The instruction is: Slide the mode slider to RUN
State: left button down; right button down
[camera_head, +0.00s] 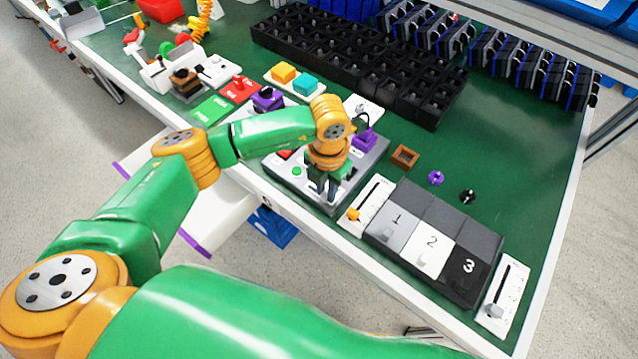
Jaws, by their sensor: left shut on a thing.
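My left gripper (325,186) points down over the grey control box (338,198) near the front edge of the bench. Its fingers are shut on a small part that they hide, so I cannot tell which part it is. A green button (297,171) shows on the box left of the fingers. A white slider plate with an orange handle (353,214) lies just right of the box. Another white slider plate with a grey handle (494,310) lies at the right front corner. I cannot read any RUN label. My right gripper is not in view.
Numbered bins (432,243) stand between the two slider plates. A brown square frame (404,157), a purple knob (436,178) and a black knob (467,196) lie behind. A black compartment tray (360,60) fills the back. Green bench top is clear at the right.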

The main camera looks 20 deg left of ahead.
pick_arm(q)
jog(key=shift+s+d, duration=0.15)
jog(key=shift+d, duration=0.25)
jog(key=shift+a+f, duration=0.1)
jog(key=shift+a, duration=0.15)
jog(key=c, duration=1)
grip_release()
jog(key=shift+o, duration=1.2)
jog(key=shift+d, duration=0.3)
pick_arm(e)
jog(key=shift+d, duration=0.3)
pick_arm(q)
jog(key=shift+r, duration=0.45)
notch_tip(320, 180, up, 6)
jog(key=shift+r+b, duration=0.2)
jog(key=shift+b, duration=0.45)
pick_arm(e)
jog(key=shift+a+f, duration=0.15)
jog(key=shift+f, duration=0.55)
